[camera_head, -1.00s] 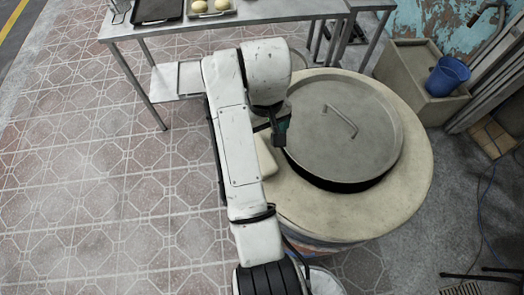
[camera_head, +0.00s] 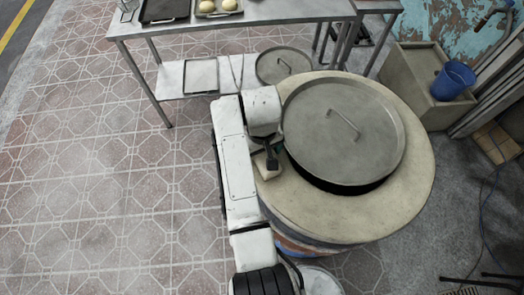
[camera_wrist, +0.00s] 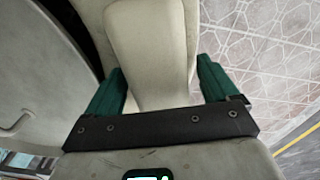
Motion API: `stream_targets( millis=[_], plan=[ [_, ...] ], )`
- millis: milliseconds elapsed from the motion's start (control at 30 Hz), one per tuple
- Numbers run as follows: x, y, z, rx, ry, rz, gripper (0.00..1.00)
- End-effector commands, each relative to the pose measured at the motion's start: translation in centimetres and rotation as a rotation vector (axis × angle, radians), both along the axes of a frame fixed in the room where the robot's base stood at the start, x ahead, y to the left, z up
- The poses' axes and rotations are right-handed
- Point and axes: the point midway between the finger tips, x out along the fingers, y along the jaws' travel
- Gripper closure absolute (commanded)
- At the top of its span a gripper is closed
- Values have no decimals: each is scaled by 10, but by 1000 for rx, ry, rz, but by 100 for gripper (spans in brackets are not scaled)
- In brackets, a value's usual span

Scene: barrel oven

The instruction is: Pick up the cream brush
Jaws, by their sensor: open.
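The cream brush (camera_wrist: 150,38) lies on the pale rim of the barrel oven (camera_head: 390,215), left of the round metal lid (camera_head: 325,135). In the wrist view its wide part is at the top and its narrower part runs down between my fingers. My gripper (camera_wrist: 161,66) is open, with one green finger on each side of the brush. I cannot tell whether either finger touches it. In the head view my gripper (camera_head: 271,160) is over the brush (camera_head: 264,171), and my arm and gripper hide part of it.
The lid with its raised handle (camera_head: 343,123) is close to my gripper's right. A metal table (camera_head: 290,9) with trays stands behind, and its lower shelf holds another round lid (camera_head: 283,66). A blue bucket (camera_head: 452,80) is at the right. The tiled floor at left is clear.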

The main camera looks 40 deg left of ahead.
Motion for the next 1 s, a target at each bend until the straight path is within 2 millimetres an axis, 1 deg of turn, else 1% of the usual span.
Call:
stream_targets(
  millis=[100,267,800,900,933,967,1000],
  plan=[
    [0,0,-3,1,-1,0,13],
    [0,0,-3,1,0,0,13],
    [0,0,-3,1,0,0,64],
    [0,0,-3,1,0,0,73],
    [0,0,-3,1,-2,0,73],
    [0,0,-3,1,-2,0,79],
    [0,0,-3,1,-2,0,79]
  ],
)
